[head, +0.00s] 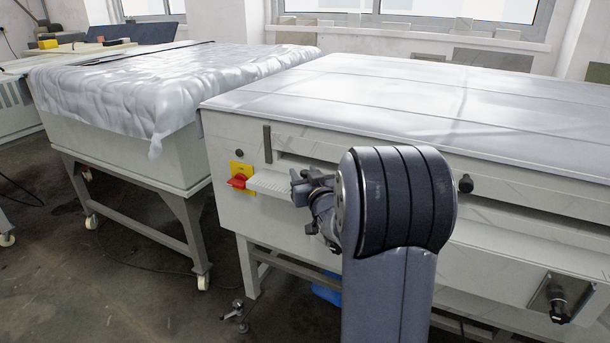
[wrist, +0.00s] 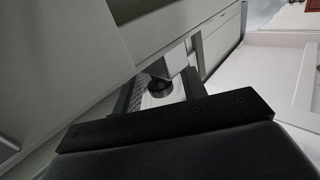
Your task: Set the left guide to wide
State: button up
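The long pale processor (head: 480,171) has a feed slot along its front. In the wrist view a light grey block with a dark round knob (wrist: 160,86) shows between my fingers; it looks like the left guide. In the head view my arm hides this part, so its position along the slot cannot be told. My gripper (head: 309,187) is at the front face, left of my wrist. In the wrist view my gripper (wrist: 160,84) is open, a finger on each side of the knob. I cannot tell whether either finger touches it.
A red and yellow switch (head: 240,177) and a pale ribbed ledge (head: 269,179) are just left of my gripper. A black knob (head: 466,184) sits on the front to the right, and a dark fitting (head: 556,298) lower right. A sheet-covered table (head: 170,85) stands left.

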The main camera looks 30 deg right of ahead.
grip_shut()
dwell(0.3)
